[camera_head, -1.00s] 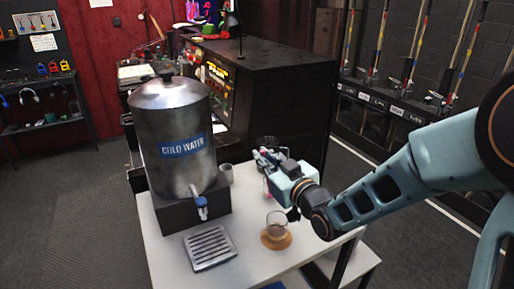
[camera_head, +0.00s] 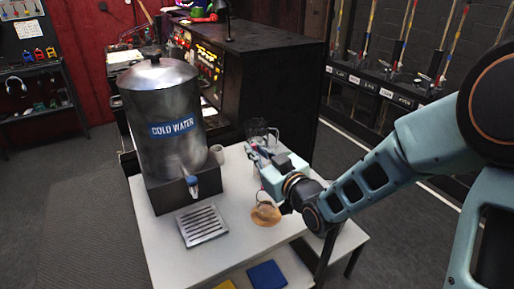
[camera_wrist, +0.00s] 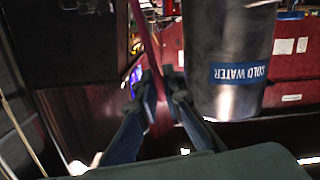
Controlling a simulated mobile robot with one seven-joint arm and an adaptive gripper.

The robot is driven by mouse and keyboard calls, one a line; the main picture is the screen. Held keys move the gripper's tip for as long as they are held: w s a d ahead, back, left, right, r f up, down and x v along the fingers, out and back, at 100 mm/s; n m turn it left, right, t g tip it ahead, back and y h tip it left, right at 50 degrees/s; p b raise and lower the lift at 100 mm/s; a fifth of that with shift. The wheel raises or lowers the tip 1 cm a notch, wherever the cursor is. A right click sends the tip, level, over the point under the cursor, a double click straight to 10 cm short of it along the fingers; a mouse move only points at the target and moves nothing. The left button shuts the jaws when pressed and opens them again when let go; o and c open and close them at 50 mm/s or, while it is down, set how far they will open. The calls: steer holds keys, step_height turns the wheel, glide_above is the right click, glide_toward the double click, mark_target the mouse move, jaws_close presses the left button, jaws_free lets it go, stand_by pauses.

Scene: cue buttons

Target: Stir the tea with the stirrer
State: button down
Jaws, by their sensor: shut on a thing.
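A clear glass of brown tea (camera_head: 265,208) stands on a round wooden coaster (camera_head: 266,221) near the right side of the white table. My gripper (camera_head: 255,155) is above and behind the glass in the head view. In the wrist view its fingers (camera_wrist: 160,92) are closed around a thin, reddish stirrer (camera_wrist: 147,45). The stirrer's lower end is hard to make out in the head view, and I cannot tell whether it is inside the glass.
A large steel water dispenser (camera_head: 163,115) labelled COLD WATER stands left on a dark base. A slatted drip tray (camera_head: 203,226) lies before it. A small grey cup (camera_head: 217,153) and a clear glass vessel (camera_head: 259,131) are behind. The table's front (camera_head: 235,255) is bare.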

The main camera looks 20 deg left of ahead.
step_height(320, 180, down, 10)
steer(key=d+b, duration=0.1)
steer(key=b, duration=0.8)
steer(key=shift+w, duration=0.2)
